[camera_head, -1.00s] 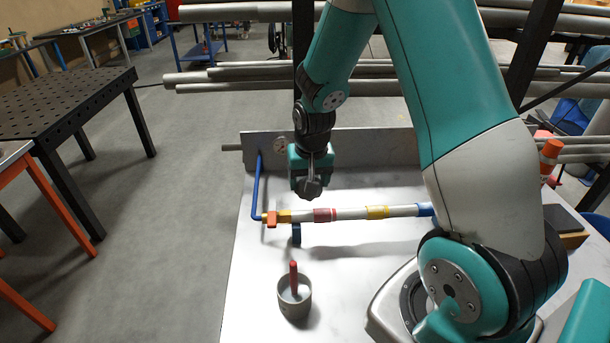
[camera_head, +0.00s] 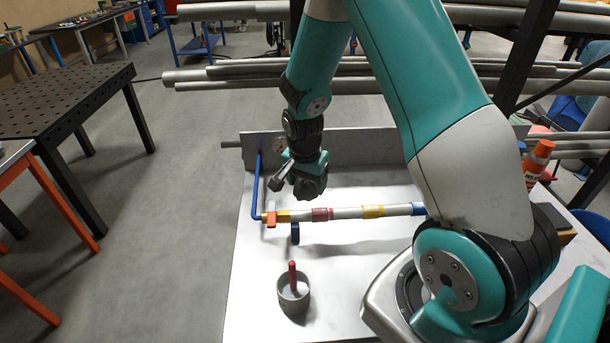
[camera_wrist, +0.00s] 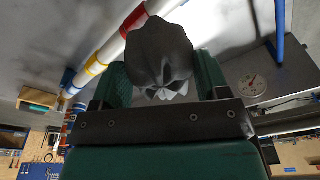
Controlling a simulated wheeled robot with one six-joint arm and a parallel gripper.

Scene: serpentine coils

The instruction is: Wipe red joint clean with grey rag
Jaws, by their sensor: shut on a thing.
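The red joint (camera_head: 322,214) is a dark red band on a white pipe (camera_head: 347,213) that runs across the metal bench. It also shows at the top of the wrist view (camera_wrist: 133,21), partly cut off. My gripper (camera_head: 308,180) is shut on the grey rag (camera_head: 309,190), a dark bunched cloth. In the wrist view the rag (camera_wrist: 160,48) sits between the fingers and hides part of the pipe. In the head view the rag appears just behind and above the red joint, apparently apart from it.
A grey cup (camera_head: 293,299) with a red-handled tool stands in front. A gauge (camera_head: 280,144) is behind.

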